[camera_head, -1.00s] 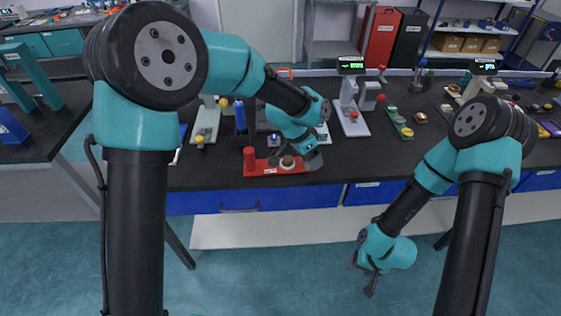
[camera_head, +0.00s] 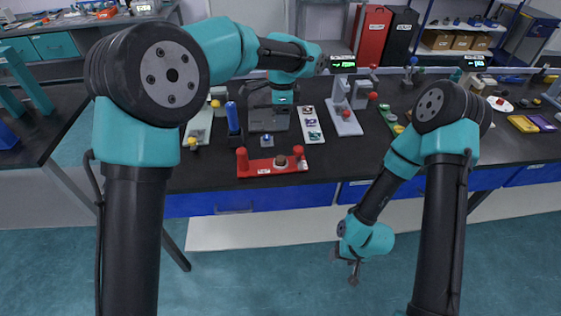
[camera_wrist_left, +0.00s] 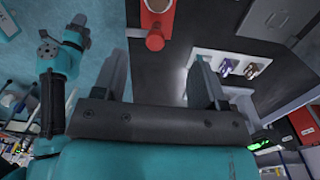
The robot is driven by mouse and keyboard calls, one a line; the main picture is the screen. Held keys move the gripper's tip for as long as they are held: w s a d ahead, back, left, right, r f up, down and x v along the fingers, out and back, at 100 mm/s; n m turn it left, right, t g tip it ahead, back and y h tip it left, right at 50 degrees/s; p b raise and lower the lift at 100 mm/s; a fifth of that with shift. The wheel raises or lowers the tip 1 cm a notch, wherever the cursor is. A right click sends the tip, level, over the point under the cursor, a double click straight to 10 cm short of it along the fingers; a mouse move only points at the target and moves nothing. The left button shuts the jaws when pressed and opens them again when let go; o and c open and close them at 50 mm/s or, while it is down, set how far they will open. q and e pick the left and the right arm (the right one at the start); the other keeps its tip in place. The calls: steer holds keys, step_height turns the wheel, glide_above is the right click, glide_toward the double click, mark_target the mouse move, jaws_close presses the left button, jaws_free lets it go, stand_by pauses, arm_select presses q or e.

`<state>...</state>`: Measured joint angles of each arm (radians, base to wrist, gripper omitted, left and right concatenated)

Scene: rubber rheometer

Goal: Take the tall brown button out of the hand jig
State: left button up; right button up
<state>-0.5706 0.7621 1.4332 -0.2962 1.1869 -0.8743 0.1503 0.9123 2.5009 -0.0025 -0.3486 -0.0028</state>
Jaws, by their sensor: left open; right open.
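The red hand jig (camera_head: 262,170) lies on the near part of the black bench, with a red post at each end. The brown button (camera_head: 281,160) sits in it near its right end. In the left wrist view the jig (camera_wrist_left: 155,41) shows at the top edge, with the button (camera_wrist_left: 159,4) cut off by the frame. My left gripper (camera_wrist_left: 160,72) is open and empty, with its fingers apart and clear of the jig. Its fingers cannot be made out in the head view. My right gripper (camera_head: 352,272) is open and empty, low in front of the bench.
A white strip tray (camera_head: 311,124) with several small samples lies behind the jig to the right. A blue bottle (camera_head: 232,115) and a grey device (camera_head: 268,119) stand behind it. A grey test stand (camera_head: 342,112) is further right. The bench's front edge is close to the jig.

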arm_select(q)
glide_above(281, 158)
steer(key=f, duration=1.1)
steer(key=shift+w+d+f, duration=0.15)
steer(key=shift+w+f, duration=0.15)
steer(key=shift+f, duration=0.1)
steer(key=shift+s+f, duration=0.15)
steer(key=shift+f, duration=1.1)
steer(key=shift+s+f, duration=0.1)
steer(key=shift+f, duration=1.15)
steer(key=c, duration=1)
